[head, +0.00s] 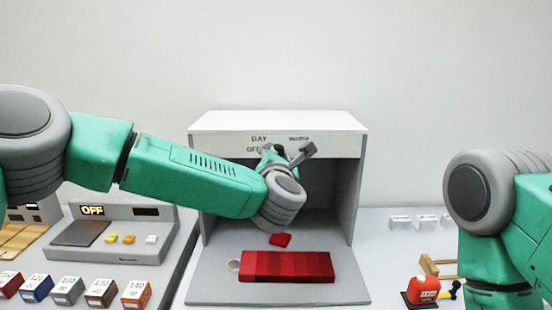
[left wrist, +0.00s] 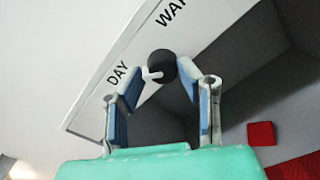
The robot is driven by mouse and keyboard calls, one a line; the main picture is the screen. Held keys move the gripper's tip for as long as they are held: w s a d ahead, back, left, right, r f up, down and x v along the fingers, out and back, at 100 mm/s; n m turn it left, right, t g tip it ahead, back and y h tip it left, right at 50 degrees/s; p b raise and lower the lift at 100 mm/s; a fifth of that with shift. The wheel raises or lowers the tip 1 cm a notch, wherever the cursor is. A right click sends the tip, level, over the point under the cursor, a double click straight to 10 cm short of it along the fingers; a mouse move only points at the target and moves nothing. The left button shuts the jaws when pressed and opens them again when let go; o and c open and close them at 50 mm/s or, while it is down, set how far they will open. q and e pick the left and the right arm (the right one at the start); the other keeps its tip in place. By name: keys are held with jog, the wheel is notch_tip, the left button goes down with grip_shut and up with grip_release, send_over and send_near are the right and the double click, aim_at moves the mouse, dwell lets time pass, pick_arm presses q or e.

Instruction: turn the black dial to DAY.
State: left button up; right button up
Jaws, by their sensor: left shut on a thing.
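The black dial (left wrist: 162,65) sits on the white front panel of the grey booth (head: 232,121). In the left wrist view its white pointer (left wrist: 151,74) points left, roughly toward the word DAY (left wrist: 118,73). Another label, partly cut off, stands above the dial there. My left gripper (left wrist: 160,83) is shut on the dial, with one finger on either side. In the head view the dial (head: 279,149) shows small, partly covered by my gripper (head: 283,153); DAY and OFF are at its left. My right gripper is out of view; only its arm shows at the right.
A red graded swatch strip (head: 287,266) lies on the booth floor, with a small red piece (head: 280,240) behind it. A grey device (head: 115,235) reading OFF and several coloured boxes (head: 68,290) stand left. A red container (head: 422,289) is at right.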

pick_arm(q)
jog(key=shift+d+m, duration=0.15)
jog(key=shift+m, duration=2.05)
jog(key=shift+s+f, duration=0.1)
jog(key=o, duration=1.1)
jog(key=shift+o, duration=0.2)
jog(key=shift+d, duration=0.1)
